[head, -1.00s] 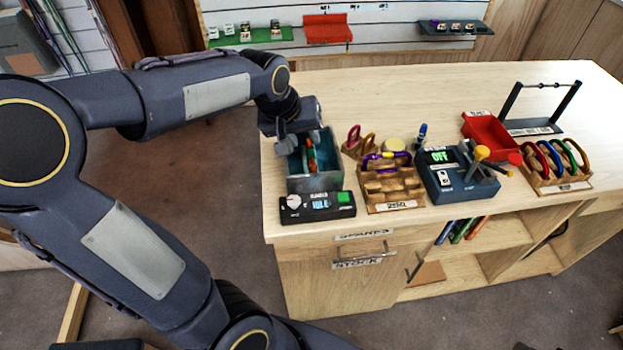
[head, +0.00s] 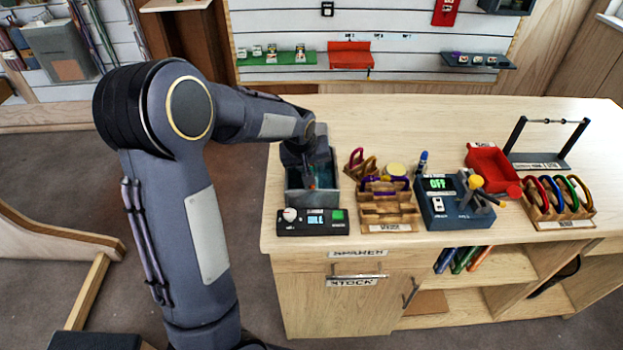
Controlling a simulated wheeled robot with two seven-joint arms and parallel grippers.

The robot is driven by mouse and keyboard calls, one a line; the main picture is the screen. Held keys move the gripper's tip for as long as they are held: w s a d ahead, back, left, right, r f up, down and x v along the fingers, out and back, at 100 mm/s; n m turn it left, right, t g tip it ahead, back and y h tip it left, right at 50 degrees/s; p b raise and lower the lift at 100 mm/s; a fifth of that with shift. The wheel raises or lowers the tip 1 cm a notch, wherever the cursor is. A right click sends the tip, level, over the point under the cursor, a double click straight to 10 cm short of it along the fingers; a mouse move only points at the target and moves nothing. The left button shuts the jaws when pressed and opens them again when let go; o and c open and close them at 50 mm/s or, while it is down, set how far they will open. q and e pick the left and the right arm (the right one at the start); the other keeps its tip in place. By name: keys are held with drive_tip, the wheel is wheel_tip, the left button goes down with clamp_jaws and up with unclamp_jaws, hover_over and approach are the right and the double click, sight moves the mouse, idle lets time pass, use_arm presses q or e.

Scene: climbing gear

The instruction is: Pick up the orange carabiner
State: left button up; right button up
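My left gripper (head: 309,180) points down into the grey open-topped tub (head: 293,197) at the left of the counter. Its fingers are small and partly hidden by the wrist, so I cannot tell whether they are open. A small orange-red item (head: 311,169) shows in the tub beside the fingers; it may be the orange carabiner, but its shape is unclear. An orange-brown carabiner (head: 370,166) also stands in a small wooden holder behind the stepped wooden rack. My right gripper is not in view.
A control box (head: 312,222) stands in front of the tub. To the right are a stepped wooden rack (head: 388,218), a dark blue device reading OFF (head: 455,212), a red tray (head: 490,158) and a rack of coloured carabiners (head: 560,214). The counter's back (head: 420,120) is clear.

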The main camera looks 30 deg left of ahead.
use_arm(q)
clamp_jaws()
drive_tip(key=shift+r, duration=0.1)
idle(0.4)
wheel_tip(320, 180, up, 10)
drive_tip(key=shift+f+b, duration=0.1)
drive_tip(key=shift+b, duration=0.4)
idle(0.4)
